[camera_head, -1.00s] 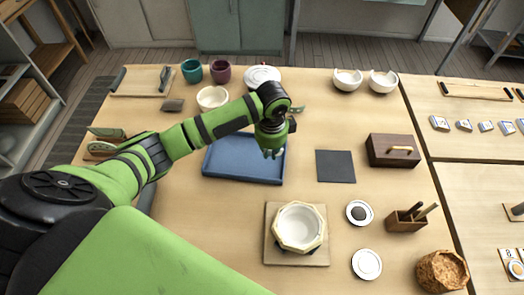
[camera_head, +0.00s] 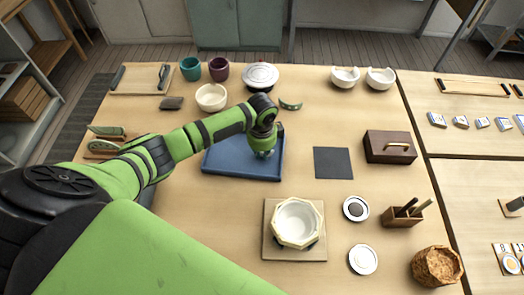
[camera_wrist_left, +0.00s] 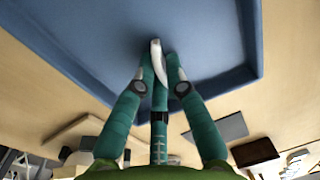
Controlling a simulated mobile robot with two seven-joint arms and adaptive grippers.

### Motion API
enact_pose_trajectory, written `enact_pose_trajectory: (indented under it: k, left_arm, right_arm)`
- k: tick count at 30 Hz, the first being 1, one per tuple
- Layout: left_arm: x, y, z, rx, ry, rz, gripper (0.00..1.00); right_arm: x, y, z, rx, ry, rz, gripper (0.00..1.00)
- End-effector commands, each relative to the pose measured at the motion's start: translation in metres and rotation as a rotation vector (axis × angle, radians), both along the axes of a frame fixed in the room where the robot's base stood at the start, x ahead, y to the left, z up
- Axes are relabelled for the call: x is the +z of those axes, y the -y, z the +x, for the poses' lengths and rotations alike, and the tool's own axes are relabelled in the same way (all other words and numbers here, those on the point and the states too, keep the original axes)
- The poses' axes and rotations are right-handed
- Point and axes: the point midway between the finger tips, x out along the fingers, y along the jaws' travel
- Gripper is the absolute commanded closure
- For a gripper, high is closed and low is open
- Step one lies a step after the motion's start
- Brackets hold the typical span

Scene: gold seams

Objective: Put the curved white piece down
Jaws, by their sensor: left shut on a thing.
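The curved white piece (camera_wrist_left: 156,58) shows in the left wrist view as a thin pale sliver between the fingertips. My left gripper (camera_wrist_left: 157,66) has green fingers shut on it. In the head view my left gripper (camera_head: 263,154) points down over the right part of the blue tray (camera_head: 225,164), inside its rim. The piece is hidden there by the fingers. The tray floor (camera_wrist_left: 100,30) lies close beyond the fingertips in the wrist view; I cannot tell whether the piece touches it. My right gripper is not in view.
The left part of the tray is bare. A dark square mat (camera_head: 333,163) and a brown box (camera_head: 389,147) lie to the right. A white bowl (camera_head: 297,222) stands on a board in front.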

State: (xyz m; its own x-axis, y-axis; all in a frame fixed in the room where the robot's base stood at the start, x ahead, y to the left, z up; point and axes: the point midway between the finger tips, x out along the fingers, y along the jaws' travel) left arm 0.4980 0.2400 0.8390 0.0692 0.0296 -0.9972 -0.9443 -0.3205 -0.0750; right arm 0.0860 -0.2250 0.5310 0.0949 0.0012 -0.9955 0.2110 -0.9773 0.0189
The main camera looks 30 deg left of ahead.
Motion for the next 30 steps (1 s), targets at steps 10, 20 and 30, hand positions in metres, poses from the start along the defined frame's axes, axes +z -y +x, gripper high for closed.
enact_pose_trajectory:
  k: [10, 20, 30]
  left_arm:
    - [-0.001, 0.0, 0.0, 0.0, -0.001, 0.0, 0.63]
    - [0.031, 0.001, -0.001, -0.001, 0.005, -0.001, 0.63]
    - [0.1, 0.003, -0.006, -0.001, 0.003, 0.0, 0.63]
  right_arm:
    - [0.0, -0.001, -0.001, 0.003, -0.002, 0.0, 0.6]
    - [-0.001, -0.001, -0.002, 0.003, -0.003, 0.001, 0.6]
    - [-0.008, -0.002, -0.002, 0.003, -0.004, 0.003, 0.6]
